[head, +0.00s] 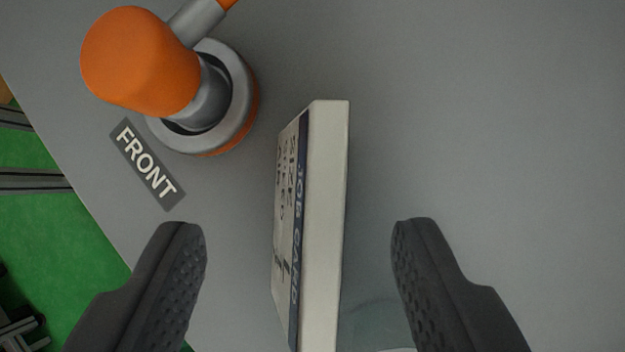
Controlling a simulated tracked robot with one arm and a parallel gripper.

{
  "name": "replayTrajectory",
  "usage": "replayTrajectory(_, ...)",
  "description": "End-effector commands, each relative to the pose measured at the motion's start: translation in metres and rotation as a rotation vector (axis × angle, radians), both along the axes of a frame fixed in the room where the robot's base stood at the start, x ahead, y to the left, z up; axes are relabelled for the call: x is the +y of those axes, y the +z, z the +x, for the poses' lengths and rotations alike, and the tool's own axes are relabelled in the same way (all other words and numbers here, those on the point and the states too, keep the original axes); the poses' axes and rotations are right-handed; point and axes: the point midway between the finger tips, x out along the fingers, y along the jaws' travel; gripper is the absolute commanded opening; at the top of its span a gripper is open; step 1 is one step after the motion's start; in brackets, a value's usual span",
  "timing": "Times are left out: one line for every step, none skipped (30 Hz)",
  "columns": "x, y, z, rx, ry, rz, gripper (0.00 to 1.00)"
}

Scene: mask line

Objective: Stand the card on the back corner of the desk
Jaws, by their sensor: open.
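The card (325,205) stands on edge on the grey desk (490,130). Its pale top edge faces me, and its printed face with a dark "JOB CARD" band is turned to the left. My gripper (298,245) is open, with one dark finger on each side of the card and a clear gap to both. The near end of the card runs out of the bottom of the picture. Whether the fingertips are down at the card's height is hard to tell.
An orange and grey device with a round base (215,110) stands at the upper left, close to the card. A "FRONT" label (147,165) lies along the desk's left edge, with green floor (60,240) beyond. A pale round shape (380,325) shows at the bottom. The right side is clear.

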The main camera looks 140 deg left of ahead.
Motion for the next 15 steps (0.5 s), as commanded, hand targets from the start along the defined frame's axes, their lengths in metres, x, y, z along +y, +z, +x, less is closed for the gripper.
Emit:
replayTrajectory(0.003, -0.006, 0.002, 0.0, 0.0, -0.001, 0.51)
replayTrajectory(0.004, -0.01, 0.003, 0.0, 0.0, -0.001, 0.51)
replayTrajectory(0.007, -0.015, 0.005, 0.0, 0.001, -0.002, 0.51)
replayTrajectory(0.008, -0.019, 0.007, 0.001, 0.0, -0.002, 0.51)
replayTrajectory(0.01, -0.023, 0.008, 0.001, 0.0, -0.002, 0.51)
replayTrajectory(0.013, -0.028, 0.009, 0.002, 0.001, -0.002, 0.51)
replayTrajectory(0.016, -0.032, 0.009, 0.003, 0.001, -0.002, 0.51)
replayTrajectory(0.017, -0.035, 0.01, 0.003, 0.001, -0.002, 0.51)
replayTrajectory(0.02, -0.038, 0.01, 0.002, 0.002, -0.002, 0.51)
replayTrajectory(0.021, -0.039, 0.01, 0.002, 0.002, -0.002, 0.51)
replayTrajectory(0.022, -0.04, 0.01, 0.002, 0.002, -0.001, 0.51)
replayTrajectory(0.022, -0.041, 0.011, 0.001, 0.002, -0.001, 0.51)
replayTrajectory(0.022, -0.04, 0.011, 0.001, 0.002, -0.001, 0.51)
replayTrajectory(0.022, -0.04, 0.011, 0.001, 0.002, -0.001, 0.51)
replayTrajectory(0.022, -0.04, 0.011, 0.001, 0.002, -0.001, 0.51)
